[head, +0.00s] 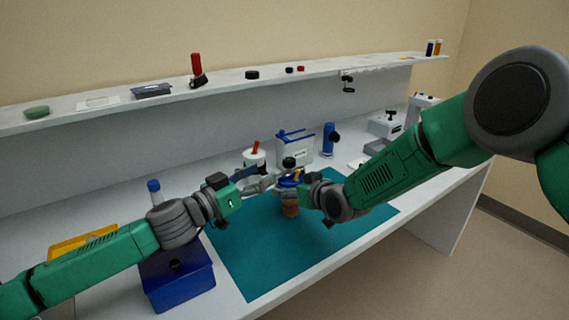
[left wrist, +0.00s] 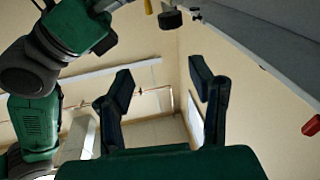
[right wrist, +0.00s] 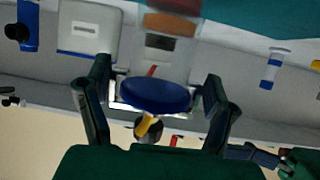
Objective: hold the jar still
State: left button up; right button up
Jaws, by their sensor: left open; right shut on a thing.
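The jar (head: 290,209) has a clear body with orange-brown contents low down, and stands over the teal mat (head: 265,250) in the head view. I cannot tell whether its base touches the mat. In the right wrist view its blue lid (right wrist: 155,95) lies between the fingers of my right gripper (right wrist: 155,100), which is shut on the jar at its top. In the head view this gripper (head: 304,185) partly hides the jar. My left gripper (head: 270,182) is open just left of the jar's top; its fingers show apart and empty in the left wrist view (left wrist: 163,90).
A blue box (head: 178,280) stands left of the mat, beside a yellow tray (head: 80,244). A white box with blue trim (head: 296,148), a blue device (head: 329,139) and a white container (head: 254,158) stand behind. A shelf (head: 225,80) runs along the back. The mat's front is clear.

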aim_at(284, 163)
pick_arm(q)
jog(key=w+d, duration=0.2)
jog(key=w+d+f+y, duration=0.1)
jog(key=w, duration=0.2)
jog(key=w+d+n+t+y, duration=0.1)
jog(key=w+d, duration=0.1)
jog(key=w, duration=0.1)
jog(key=shift+w+d+f, duration=0.15)
jog(key=shift+d+f, duration=0.1)
jog(key=shift+d, duration=0.1)
jog(key=shift+a, duration=0.1)
grip_shut()
